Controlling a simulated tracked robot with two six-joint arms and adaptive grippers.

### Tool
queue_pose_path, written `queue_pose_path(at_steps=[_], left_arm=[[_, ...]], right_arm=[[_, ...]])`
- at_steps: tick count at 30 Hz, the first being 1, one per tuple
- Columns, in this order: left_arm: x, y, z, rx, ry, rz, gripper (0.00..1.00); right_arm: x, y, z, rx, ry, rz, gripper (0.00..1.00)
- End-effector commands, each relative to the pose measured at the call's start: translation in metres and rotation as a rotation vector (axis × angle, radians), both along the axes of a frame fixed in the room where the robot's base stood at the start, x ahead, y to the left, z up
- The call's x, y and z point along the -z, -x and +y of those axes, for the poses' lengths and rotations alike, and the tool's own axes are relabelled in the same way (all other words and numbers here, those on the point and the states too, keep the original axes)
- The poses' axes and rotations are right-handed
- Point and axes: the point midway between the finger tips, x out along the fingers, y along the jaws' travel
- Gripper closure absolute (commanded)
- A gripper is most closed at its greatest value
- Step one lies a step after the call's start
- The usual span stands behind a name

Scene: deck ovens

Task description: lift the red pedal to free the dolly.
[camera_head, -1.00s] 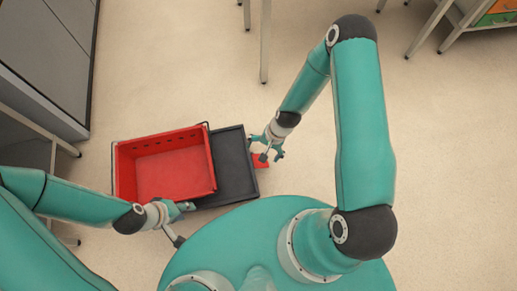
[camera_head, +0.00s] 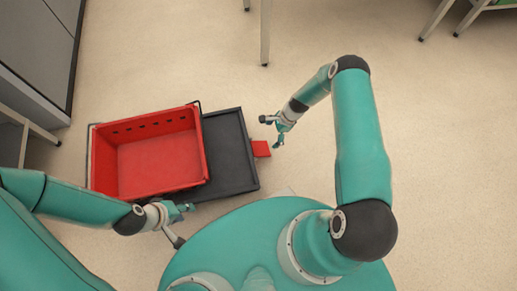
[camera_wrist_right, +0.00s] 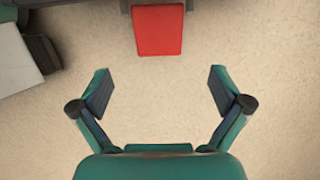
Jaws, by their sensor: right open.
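The dolly (camera_head: 236,180) is a dark, flat frame on the floor with a red crate (camera_head: 150,165) on its left part. The red pedal (camera_head: 261,148) sticks out from the dolly's right side. It also shows at the top of the right wrist view (camera_wrist_right: 158,30); I cannot tell whether it is raised. My right gripper (camera_head: 271,132) is open and empty, just beyond and right of the pedal. In the wrist view the pedal lies ahead of the spread fingers (camera_wrist_right: 160,92), apart from them. My left gripper (camera_head: 184,209) is by the crate's near edge; its fingers are unclear.
A grey cabinet (camera_head: 40,45) stands at the far left, with a pale metal frame (camera_head: 30,125) below it. A table leg (camera_head: 265,35) comes down at top centre, with more legs (camera_head: 437,18) at top right.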

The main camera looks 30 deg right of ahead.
Motion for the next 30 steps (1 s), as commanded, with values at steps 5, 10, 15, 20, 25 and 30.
queue_pose_path(at_steps=[5,10,15,20,25,30], left_arm=[[0.017,0.0,0.0,0.0,0.0,0.0,0.6],[0.03,0.0,0.0,0.0,0.0,0.0,0.6],[0.039,0.0,0.0,0.0,0.0,0.0,0.6],[0.043,0.0,0.0,0.0,0.0,0.0,0.6],[0.043,0.0,0.0,0.0,0.0,0.0,0.6],[0.043,0.0,0.0,0.0,0.0,0.0,0.6]], right_arm=[[0.042,-0.003,0.016,-0.001,0.0,0.001,0.0],[0.075,-0.007,0.029,-0.002,0.0,0.0,0.0],[0.099,-0.01,0.039,-0.003,0.001,-0.001,0.0],[0.109,-0.011,0.044,-0.002,0.001,0.0,0.0],[0.112,-0.012,0.046,-0.003,0.001,-0.001,0.0],[0.112,-0.012,0.046,-0.003,0.001,-0.001,0.0]])
